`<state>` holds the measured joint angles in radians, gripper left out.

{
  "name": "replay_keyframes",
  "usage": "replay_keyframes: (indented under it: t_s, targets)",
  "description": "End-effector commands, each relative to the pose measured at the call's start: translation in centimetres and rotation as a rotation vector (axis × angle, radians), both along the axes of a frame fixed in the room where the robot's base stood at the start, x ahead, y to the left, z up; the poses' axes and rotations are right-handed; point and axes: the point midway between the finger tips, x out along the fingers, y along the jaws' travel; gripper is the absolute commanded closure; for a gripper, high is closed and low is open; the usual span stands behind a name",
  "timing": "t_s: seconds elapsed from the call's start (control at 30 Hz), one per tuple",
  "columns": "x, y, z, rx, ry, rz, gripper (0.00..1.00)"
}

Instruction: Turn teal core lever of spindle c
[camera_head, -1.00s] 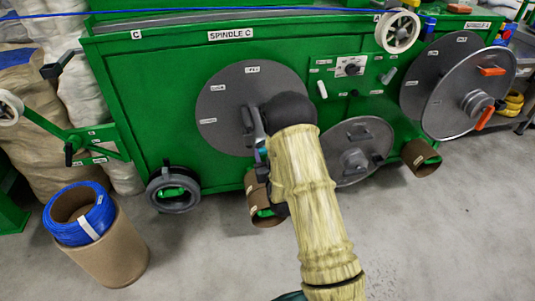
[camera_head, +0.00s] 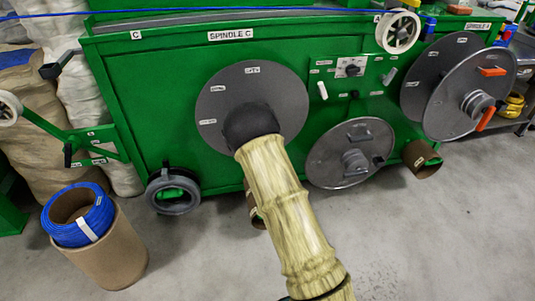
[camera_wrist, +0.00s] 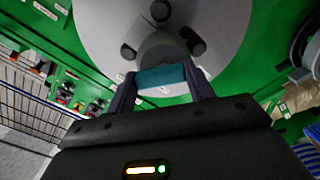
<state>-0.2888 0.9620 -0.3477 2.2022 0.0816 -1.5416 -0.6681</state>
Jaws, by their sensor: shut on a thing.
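The grey disc of spindle C (camera_head: 222,85) is mounted on the front of the green machine, under a "SPINDLE C" label (camera_head: 230,35). In the wrist view the disc (camera_wrist: 100,35) fills the top, with a grey hub (camera_wrist: 160,48) and dark knobs around it. The teal lever (camera_wrist: 162,76) lies across in front of the hub. My gripper (camera_wrist: 160,88) is shut on the teal lever, one dark finger at each end of it. In the head view my arm hides the hub, the lever and my fingers.
A loose grey disc (camera_head: 330,155) leans at the machine's lower front. Spindle A's discs (camera_head: 455,100) stand at the right. A control panel (camera_head: 350,68) sits between. A cardboard drum (camera_head: 120,250) with a blue coil (camera_head: 60,228) stands lower left.

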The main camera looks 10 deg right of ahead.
Motion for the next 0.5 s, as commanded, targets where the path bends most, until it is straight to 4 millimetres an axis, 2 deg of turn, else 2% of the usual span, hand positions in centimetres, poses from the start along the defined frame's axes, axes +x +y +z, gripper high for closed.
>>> replay_keyframes:
  t_s: [0.5]
  targets:
    - [-0.06,0.29,0.00,-0.463,0.005,0.002,0.70]
